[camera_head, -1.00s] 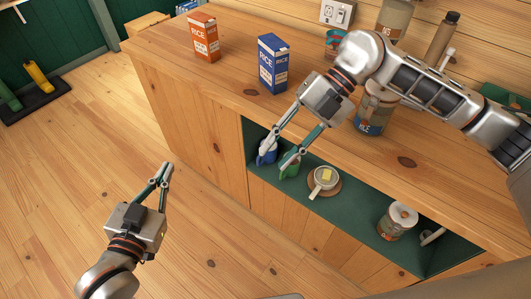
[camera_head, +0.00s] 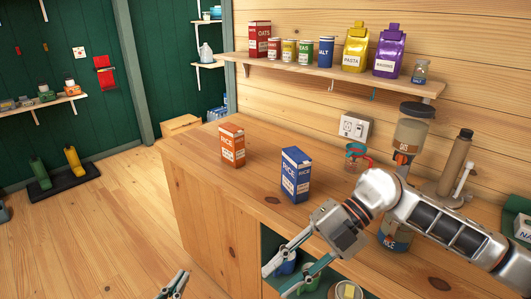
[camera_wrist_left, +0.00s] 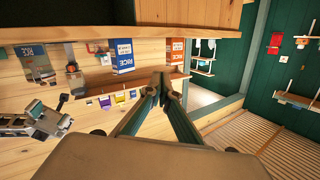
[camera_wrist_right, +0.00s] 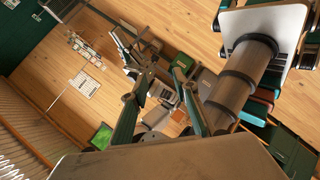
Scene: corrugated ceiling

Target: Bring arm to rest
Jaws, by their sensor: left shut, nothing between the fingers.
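My left gripper (camera_head: 175,284) shows only at its tips, at the bottom edge of the head view, over the floor left of the counter. Its fingers are together and empty, and they also show in the left wrist view (camera_wrist_left: 161,82). My right gripper (camera_head: 275,281) is in front of the counter's open niche. Its two fingers are apart with nothing between them, as the right wrist view (camera_wrist_right: 160,95) also shows. The right arm reaches in from the right, above the counter (camera_head: 235,190).
An orange rice box (camera_head: 232,146) and a blue rice box (camera_head: 296,175) stand on the counter. A blue mug (camera_head: 287,264), a partly hidden green mug (camera_head: 311,270) and a pale cup (camera_head: 348,291) are in the niche. Open floor (camera_head: 110,240) lies left.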

